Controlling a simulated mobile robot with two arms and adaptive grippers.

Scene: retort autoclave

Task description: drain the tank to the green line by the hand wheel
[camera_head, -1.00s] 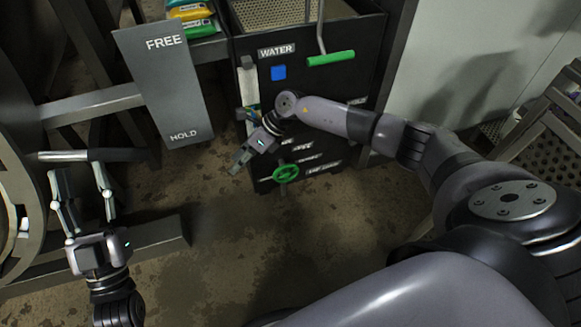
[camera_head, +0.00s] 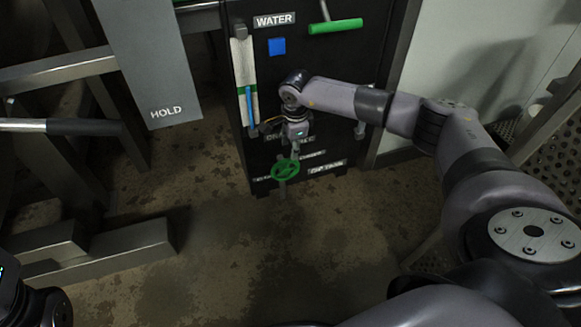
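The green hand wheel (camera_head: 286,170) is low on the front of the black tank cabinet (camera_head: 335,65). My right gripper (camera_head: 295,154) points down at the wheel, its fingertips overlapping the wheel's upper edge in the picture. Whether they touch it, and how far the fingers are apart, I cannot tell. The level gauge (camera_head: 240,62) is a pale upright strip left of the WATER label, with a green mark (camera_head: 245,89) and a blue column (camera_head: 249,106). The column's top shows near the mark. Only the body of my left gripper shows at the lower left edge; its fingers are out of frame.
A green-gripped lever (camera_head: 335,26) and a blue square (camera_head: 277,46) are higher on the cabinet. A grey panel marked HOLD (camera_head: 150,60) and a dark-handled bar (camera_head: 75,127) stand left. Bare floor (camera_head: 240,250) lies in front of the cabinet.

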